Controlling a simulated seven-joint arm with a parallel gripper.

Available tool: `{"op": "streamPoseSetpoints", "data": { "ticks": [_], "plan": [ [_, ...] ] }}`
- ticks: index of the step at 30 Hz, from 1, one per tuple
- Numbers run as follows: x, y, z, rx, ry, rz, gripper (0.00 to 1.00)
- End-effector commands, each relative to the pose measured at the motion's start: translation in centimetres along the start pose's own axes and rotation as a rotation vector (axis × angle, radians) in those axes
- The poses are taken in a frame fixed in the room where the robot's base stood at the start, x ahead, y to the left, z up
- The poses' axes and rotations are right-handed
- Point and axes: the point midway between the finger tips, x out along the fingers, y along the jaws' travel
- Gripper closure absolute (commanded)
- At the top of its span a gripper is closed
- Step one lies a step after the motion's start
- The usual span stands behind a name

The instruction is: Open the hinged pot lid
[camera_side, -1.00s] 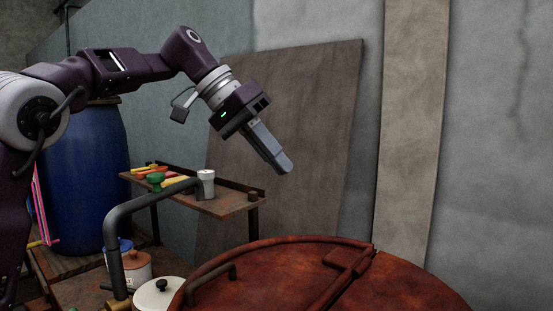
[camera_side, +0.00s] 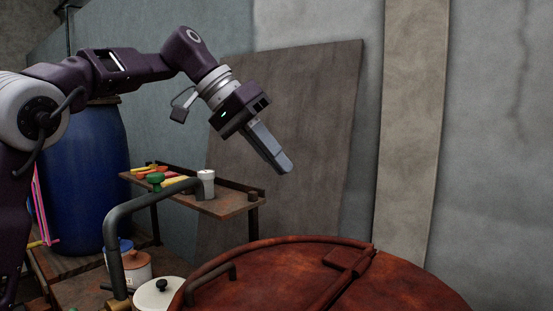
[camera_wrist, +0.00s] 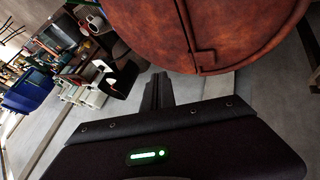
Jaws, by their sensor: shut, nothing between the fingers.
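The large round pot lid (camera_side: 285,270) is rusty red-brown and lies flat at the bottom of the side view. A seam with a hinge block (camera_side: 348,260) crosses it. A curved handle (camera_side: 212,280) stands on its left part. In the wrist view the lid (camera_wrist: 240,30) fills the upper right and looks closed. My gripper (camera_side: 287,167) is shut and empty, held in the air well above the lid and apart from it. Its fingers (camera_wrist: 157,80) also show in the wrist view, pointing toward the lid's edge. The pot body below the lid is hidden.
A bent grey pipe (camera_side: 115,225) rises left of the lid. A small shelf (camera_side: 230,205) with a white cup (camera_side: 206,183) and coloured items stands behind. A blue barrel (camera_side: 85,170) and a white lidded pot (camera_side: 158,294) are at left. The air above the lid is clear.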

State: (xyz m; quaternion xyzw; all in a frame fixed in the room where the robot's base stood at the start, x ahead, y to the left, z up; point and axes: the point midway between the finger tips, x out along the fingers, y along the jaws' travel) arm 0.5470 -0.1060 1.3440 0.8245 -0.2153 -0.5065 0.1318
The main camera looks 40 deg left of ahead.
Motion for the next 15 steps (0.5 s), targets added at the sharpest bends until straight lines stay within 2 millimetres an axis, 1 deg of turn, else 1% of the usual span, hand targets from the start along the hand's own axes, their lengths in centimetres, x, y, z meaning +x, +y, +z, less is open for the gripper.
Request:
{"op": "streamPoseSetpoints", "data": {
  "ticks": [13, 15],
  "plan": [
    [0.02, -0.01, 0.02, 0.000, 0.000, 0.000, 1.00],
    [0.31, -0.17, 0.21, -0.001, -0.001, 0.002, 1.00]
  ]
}}
